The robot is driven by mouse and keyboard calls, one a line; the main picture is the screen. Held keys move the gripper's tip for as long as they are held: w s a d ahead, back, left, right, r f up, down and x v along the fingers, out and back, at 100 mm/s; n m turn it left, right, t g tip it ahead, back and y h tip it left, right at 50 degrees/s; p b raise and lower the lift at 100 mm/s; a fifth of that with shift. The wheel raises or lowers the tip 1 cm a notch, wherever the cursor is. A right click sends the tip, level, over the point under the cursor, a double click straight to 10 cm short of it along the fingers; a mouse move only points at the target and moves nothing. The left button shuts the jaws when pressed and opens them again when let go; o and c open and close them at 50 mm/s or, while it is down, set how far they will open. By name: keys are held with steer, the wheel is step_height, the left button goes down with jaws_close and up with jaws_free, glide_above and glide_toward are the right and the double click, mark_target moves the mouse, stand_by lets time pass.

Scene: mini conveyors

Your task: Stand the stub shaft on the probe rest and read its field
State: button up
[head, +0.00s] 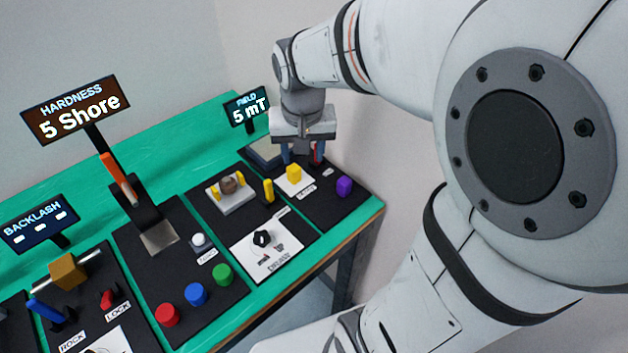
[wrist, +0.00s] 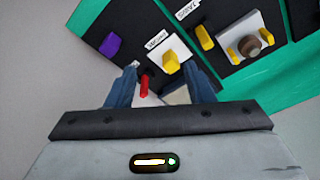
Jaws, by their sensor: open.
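The field station is at the far right of the bench in the head view, with its display (head: 247,107) reading 5 mT. My gripper (head: 302,158) is over this station, pointing down, with its blue fingers apart. In the wrist view my gripper (wrist: 160,80) has a small red part (wrist: 144,86) showing between its fingers, nearer the left one. A pale surface lies below it. I cannot tell whether the fingers touch anything. I cannot identify the stub shaft for sure. A brown round part (head: 228,184) sits between yellow jaws on a white fixture, left of my gripper.
A yellow block (head: 294,173) on a white plate and a purple block (head: 344,186) stand in front of my gripper. The hardness display (head: 76,109) reads 5 Shore.

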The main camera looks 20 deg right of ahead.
steer(key=s+n, duration=0.2)
steer(key=s, duration=0.9)
steer(key=shift+a+f+n, duration=0.25)
steer(key=shift+f+n, duration=0.05)
steer(key=shift+n, duration=0.1)
steer(key=shift+r+t+p, duration=0.3)
steer(key=shift+r+p, duration=0.25)
steer(key=shift+r, duration=0.1)
steer(key=shift+w, duration=0.15)
